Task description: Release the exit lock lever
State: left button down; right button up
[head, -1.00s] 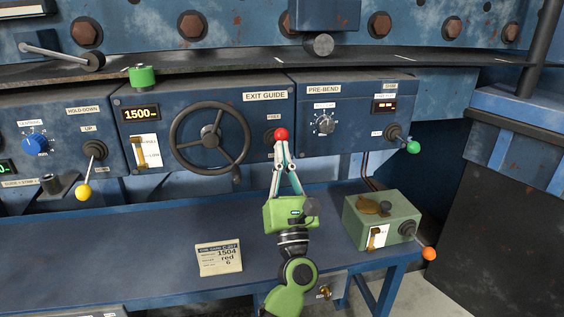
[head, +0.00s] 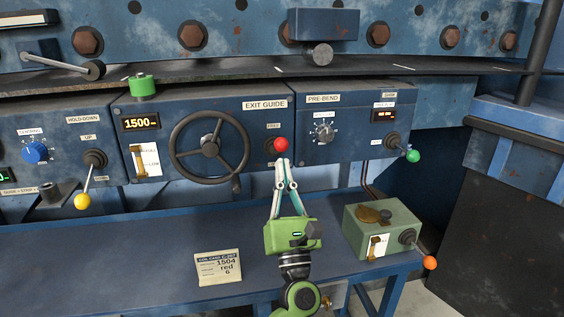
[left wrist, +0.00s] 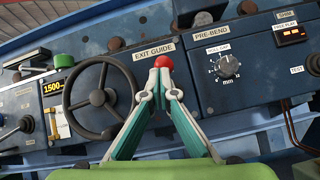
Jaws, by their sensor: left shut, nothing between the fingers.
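The red-knobbed lever (head: 281,145) sits on the exit guide panel, right of the handwheel, under a label that seems to read FREE. Its red ball also shows in the left wrist view (left wrist: 163,62). My left gripper (head: 283,161) is shut and empty, its fingertips just below the ball. In the left wrist view my left gripper (left wrist: 158,74) has its tips together at the lower edge of the ball; I cannot tell whether they touch it. The lever's shaft is mostly hidden behind the ball and fingers. My right gripper is not in view.
The handwheel (head: 209,146) stands close to the left of the lever. The pre-bend panel (head: 350,140) has a green-knobbed lever (head: 413,156). A green box (head: 383,228) with an orange-knobbed lever stands right on the blue bench (head: 120,260). A paper card (head: 218,267) stands on the bench.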

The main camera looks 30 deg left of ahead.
pick_arm(q)
jog(key=v, duration=0.9)
jog(key=shift+f, duration=0.25)
